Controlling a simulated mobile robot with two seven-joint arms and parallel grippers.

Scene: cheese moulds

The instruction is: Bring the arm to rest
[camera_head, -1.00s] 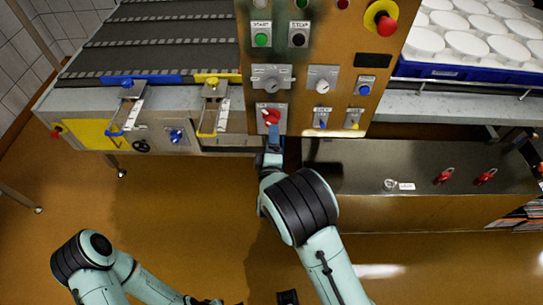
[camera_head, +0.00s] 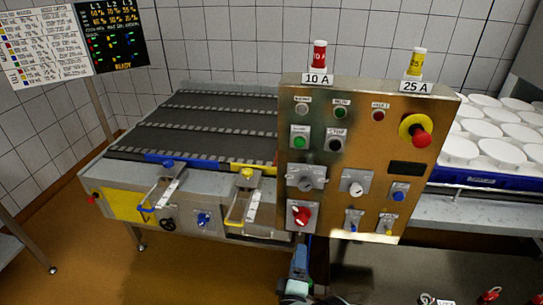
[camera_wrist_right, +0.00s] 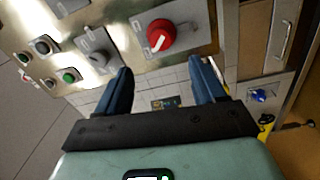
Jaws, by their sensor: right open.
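My right gripper (camera_head: 300,260) is at the bottom of the head view, just below the red rotary switch (camera_head: 301,214) on the control panel (camera_head: 345,130). In the right wrist view my right gripper (camera_wrist_right: 164,82) shows two dark blue fingers spread apart with nothing between them. The red switch (camera_wrist_right: 161,37) with its white mark shows beyond the fingertips there, apart from them. Most of my right arm is below the head view. My left gripper is out of view.
A conveyor (camera_head: 205,130) with blue and yellow clamps stands left of the panel. White moulds (camera_head: 490,140) sit in a blue crate (camera_head: 480,179) at right. Red and yellow fuses (camera_head: 319,57) top the panel. Open floor (camera_head: 170,270) lies at front left.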

